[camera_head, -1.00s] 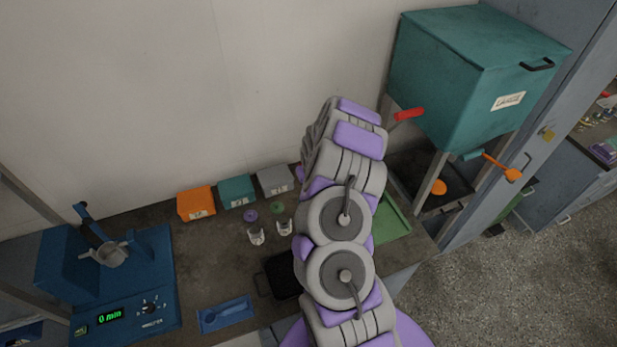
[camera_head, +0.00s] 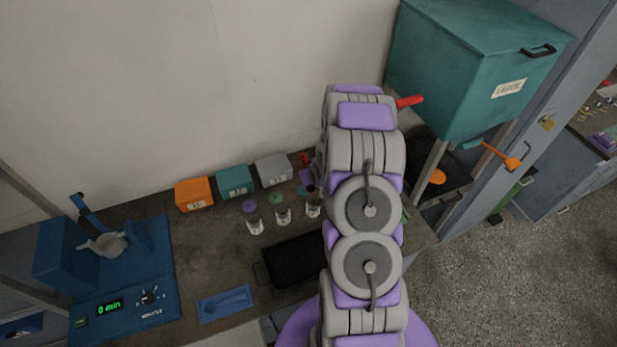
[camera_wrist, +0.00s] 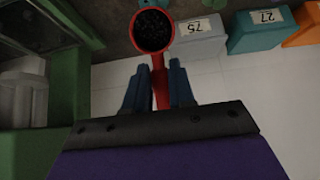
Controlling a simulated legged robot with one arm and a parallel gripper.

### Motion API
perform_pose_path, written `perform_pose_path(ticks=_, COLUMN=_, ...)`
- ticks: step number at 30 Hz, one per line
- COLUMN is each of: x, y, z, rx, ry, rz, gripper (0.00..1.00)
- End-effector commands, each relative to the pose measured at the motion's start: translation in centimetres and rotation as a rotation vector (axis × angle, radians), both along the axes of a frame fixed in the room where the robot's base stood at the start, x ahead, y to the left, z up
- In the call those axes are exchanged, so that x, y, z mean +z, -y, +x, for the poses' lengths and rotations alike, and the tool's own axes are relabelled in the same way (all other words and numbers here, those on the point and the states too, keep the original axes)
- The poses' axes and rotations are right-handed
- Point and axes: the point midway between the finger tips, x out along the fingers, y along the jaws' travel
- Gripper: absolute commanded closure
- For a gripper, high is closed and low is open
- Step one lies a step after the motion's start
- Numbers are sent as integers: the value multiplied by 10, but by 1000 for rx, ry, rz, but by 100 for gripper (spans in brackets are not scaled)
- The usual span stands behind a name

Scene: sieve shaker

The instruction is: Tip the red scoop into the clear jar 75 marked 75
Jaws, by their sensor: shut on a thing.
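In the wrist view my gripper (camera_wrist: 157,70) is shut on the handle of the red scoop (camera_wrist: 160,90). The scoop's round bowl is beyond the fingertips, holds dark granules and faces the camera. In the head view my arm hides most of the gripper; a bit of red (camera_head: 304,160) shows at its left edge, close above the jars. Three clear jars stand in a row on the bench: a left jar (camera_head: 254,226), a middle jar (camera_head: 283,216) and a right jar (camera_head: 312,208) beside my arm. Their marks are too small to read.
Behind the jars stand an orange bin (camera_head: 194,194), a teal bin (camera_head: 235,181) and a grey bin (camera_head: 273,170), labelled 75 in the wrist view. A black tray (camera_head: 262,275) lies in front. A blue shaker (camera_head: 150,270) stands left, a teal hopper (camera_head: 470,70) right.

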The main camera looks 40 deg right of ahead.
Motion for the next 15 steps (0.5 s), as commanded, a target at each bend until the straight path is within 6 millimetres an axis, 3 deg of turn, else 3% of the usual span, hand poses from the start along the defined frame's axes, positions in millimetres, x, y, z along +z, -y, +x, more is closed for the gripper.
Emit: perform_pose_path(ticks=15, x=-6, y=-4, z=-21, rx=-3, ry=293, rz=-77, gripper=100)
